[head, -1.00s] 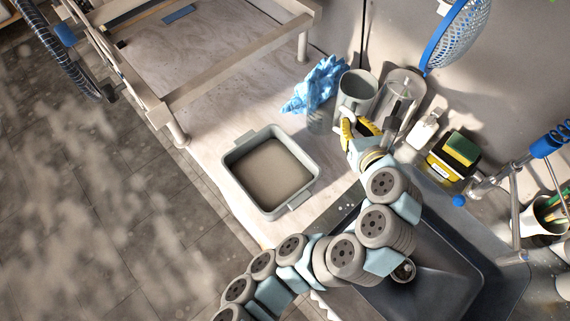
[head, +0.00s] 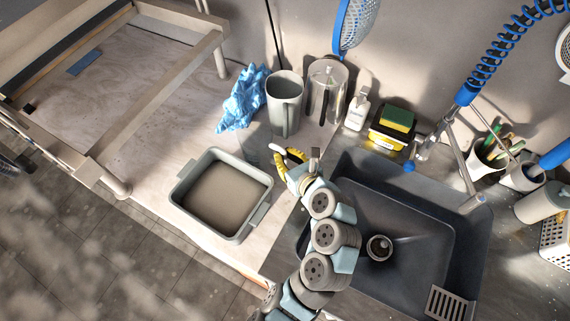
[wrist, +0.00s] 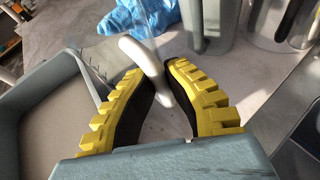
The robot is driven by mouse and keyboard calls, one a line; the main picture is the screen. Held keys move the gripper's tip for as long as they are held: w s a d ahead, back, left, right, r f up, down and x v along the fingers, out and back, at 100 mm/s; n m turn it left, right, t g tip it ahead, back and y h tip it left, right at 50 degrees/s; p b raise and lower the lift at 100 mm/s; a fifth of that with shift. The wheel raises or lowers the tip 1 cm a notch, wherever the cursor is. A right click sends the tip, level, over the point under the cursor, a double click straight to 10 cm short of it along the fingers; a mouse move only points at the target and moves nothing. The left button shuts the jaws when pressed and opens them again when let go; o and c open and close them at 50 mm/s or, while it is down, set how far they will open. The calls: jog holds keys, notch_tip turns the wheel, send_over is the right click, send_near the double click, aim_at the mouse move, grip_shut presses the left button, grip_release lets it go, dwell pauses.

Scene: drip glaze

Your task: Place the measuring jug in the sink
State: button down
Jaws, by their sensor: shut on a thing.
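The measuring jug (head: 256,142) is clear, with a white curved handle (head: 295,155). My gripper (head: 287,162) is shut on that handle, near the front of the grey jug. In the wrist view the white handle (wrist: 145,62) runs between the yellow fingers (wrist: 166,84). The jug's clear body (wrist: 98,78) is faint, at the left beyond the fingers. I cannot tell whether its base touches the counter. The dark sink (head: 415,225) lies to the right of my gripper, with a round drain (head: 379,247) and part of its near-left side behind my arm.
A grey tub (head: 183,190) stands left of my gripper. Behind are a blue cloth (head: 243,100), a grey jug (head: 285,100) and a clear press (head: 325,95). A white bottle (head: 357,112) and sponges (head: 396,120) stand behind the sink. A tap (head: 440,140) rises at its back.

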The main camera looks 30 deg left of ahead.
jog(key=shift+f+b, duration=0.35)
jog(key=shift+f, duration=1.85)
jog(key=shift+r, duration=0.1)
jog(key=c, duration=1.2)
grip_release()
jog(key=shift+c, duration=0.2)
jog(key=shift+s+d+r, duration=0.2)
jog(key=shift+d, duration=0.25)
jog(key=v, duration=0.9)
jog(key=shift+p, duration=0.35)
jog(key=shift+v, duration=0.95)
jog(key=shift+c, duration=0.2)
